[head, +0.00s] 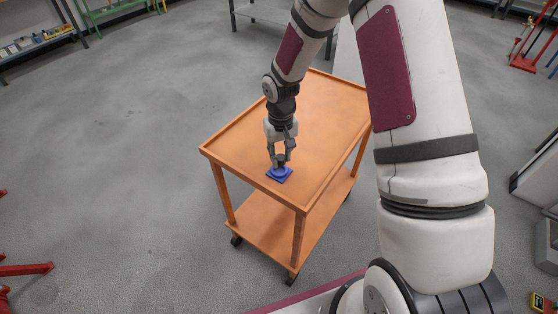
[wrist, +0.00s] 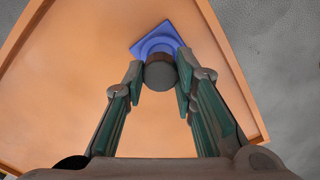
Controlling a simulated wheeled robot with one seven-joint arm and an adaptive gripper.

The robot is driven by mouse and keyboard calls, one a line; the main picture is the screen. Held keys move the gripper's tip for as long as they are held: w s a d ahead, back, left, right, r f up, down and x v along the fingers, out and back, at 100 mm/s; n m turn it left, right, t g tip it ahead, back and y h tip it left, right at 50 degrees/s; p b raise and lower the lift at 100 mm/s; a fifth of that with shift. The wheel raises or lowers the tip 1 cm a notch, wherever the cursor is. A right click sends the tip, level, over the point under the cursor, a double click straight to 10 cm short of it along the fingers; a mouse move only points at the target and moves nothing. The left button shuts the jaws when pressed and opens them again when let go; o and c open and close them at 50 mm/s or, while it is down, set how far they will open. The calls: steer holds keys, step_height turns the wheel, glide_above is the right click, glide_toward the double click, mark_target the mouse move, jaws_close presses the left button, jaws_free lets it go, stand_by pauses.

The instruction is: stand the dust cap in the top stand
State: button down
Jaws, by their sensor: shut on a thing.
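My gripper (head: 281,162) points down over the orange cart's top near its front corner. In the wrist view my gripper (wrist: 160,80) is shut on a dark grey round piece, which I take for the dust cap (wrist: 160,74). A blue square stand (head: 279,174) with a raised round part lies on the cart top. The stand also shows in the wrist view (wrist: 154,41), just beyond the cap. The cap overlaps the stand's round part in that view. I cannot tell whether the cap is seated in it or just above it.
The orange cart (head: 237,154) has a raised rim around its top and a lower shelf (head: 262,219). The rest of the top is bare. Shelving (head: 36,42) stands far left, and red stands (head: 527,62) stand far right. Grey floor surrounds the cart.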

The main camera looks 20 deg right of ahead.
mark_target(279, 161)
steer(key=shift+w, duration=0.3)
steer(key=shift+w+a+f, duration=0.1)
steer(key=shift+w+f, duration=0.1)
steer(key=shift+f, duration=0.1)
steer(key=shift+f+p, duration=0.3)
steer(key=shift+f, duration=1.2)
steer(key=c, duration=1.3)
jaws_free()
steer(key=shift+f, duration=0.15)
